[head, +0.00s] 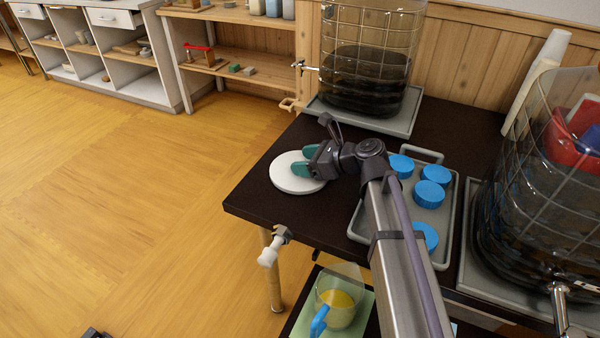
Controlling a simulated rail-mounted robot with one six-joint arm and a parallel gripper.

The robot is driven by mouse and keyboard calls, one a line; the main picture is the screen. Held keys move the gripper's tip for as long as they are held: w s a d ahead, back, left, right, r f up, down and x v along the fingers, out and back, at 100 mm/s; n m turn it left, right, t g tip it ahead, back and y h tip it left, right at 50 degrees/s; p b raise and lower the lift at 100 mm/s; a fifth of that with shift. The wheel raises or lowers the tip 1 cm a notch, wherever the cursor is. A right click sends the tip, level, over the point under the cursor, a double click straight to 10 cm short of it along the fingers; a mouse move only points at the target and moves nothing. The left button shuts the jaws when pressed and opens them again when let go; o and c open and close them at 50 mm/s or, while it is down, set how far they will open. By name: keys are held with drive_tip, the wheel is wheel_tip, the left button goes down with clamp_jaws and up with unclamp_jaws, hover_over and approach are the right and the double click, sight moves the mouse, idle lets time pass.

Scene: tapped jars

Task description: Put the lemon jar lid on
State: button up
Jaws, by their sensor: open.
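A white round disc (286,178), which looks like a lid, lies flat on the dark table (250,205) near its left corner. My gripper (304,160) is open, with its two teal fingers over the right part of the disc. I cannot tell whether the fingers touch it. No jar in view is clearly marked as the lemon jar. A large clear tapped jar (365,75) with dark liquid stands at the back; its top is cut off. Another large tapped jar (510,200) stands at the right, also with dark contents.
Several blue round pieces (430,193) sit on a grey tray (442,253), partly behind my arm. A white-handled tap (270,254) sticks out at the table's front edge. Below, a jug (338,305) holds yellow liquid. White stacked cups (545,70) stand back right.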

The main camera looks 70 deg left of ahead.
drive_tip(key=c, duration=1.1)
drive_tip(key=shift+r, duration=0.15)
